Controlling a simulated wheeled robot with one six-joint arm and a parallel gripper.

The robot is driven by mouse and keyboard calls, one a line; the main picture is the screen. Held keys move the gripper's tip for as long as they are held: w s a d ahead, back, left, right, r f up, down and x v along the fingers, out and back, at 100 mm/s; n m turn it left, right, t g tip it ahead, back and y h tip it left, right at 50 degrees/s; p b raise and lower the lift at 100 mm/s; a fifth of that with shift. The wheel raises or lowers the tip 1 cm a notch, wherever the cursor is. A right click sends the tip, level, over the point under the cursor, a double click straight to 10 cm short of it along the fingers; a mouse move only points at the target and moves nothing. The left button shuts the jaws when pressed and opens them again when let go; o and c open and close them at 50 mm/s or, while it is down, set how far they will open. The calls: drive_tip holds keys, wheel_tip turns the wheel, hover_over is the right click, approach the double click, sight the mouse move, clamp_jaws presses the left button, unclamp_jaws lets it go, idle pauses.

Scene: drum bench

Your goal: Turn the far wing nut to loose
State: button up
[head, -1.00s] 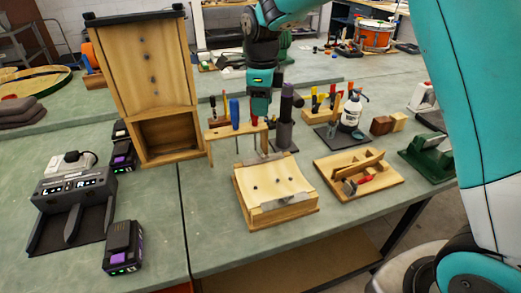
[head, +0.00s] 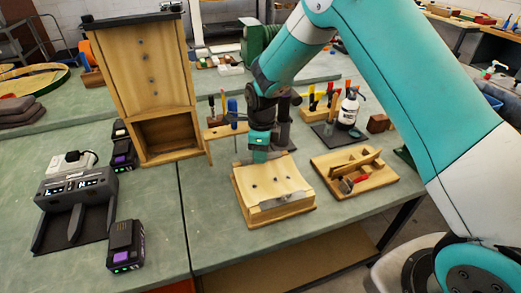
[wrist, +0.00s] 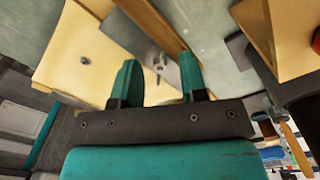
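A wooden block (head: 243,197) with a curved pale top stands on the bench, with a metal plate (head: 282,201) at its near end. In the wrist view another metal plate (wrist: 151,52) lies at the far end, with a small grey wing nut (wrist: 159,63) on it. My gripper (head: 261,156) is over the block's far end. In the wrist view my gripper (wrist: 160,72) is open, its two teal fingers apart on either side of the wing nut. Contact with the nut cannot be told. In the head view my gripper hides the far nut.
A wooden tool rack (head: 221,131) stands close behind the block. A tray (head: 331,165) with a wooden plane and a red-handled tool is to the right. A tall wooden cabinet (head: 124,84) and a charger (head: 66,195) are to the left. Bench in front of the block is clear.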

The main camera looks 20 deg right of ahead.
clamp_jaws()
drive_tip(key=shift+a, duration=0.2)
drive_tip(key=shift+d, duration=0.15)
drive_tip(key=shift+n, duration=0.4)
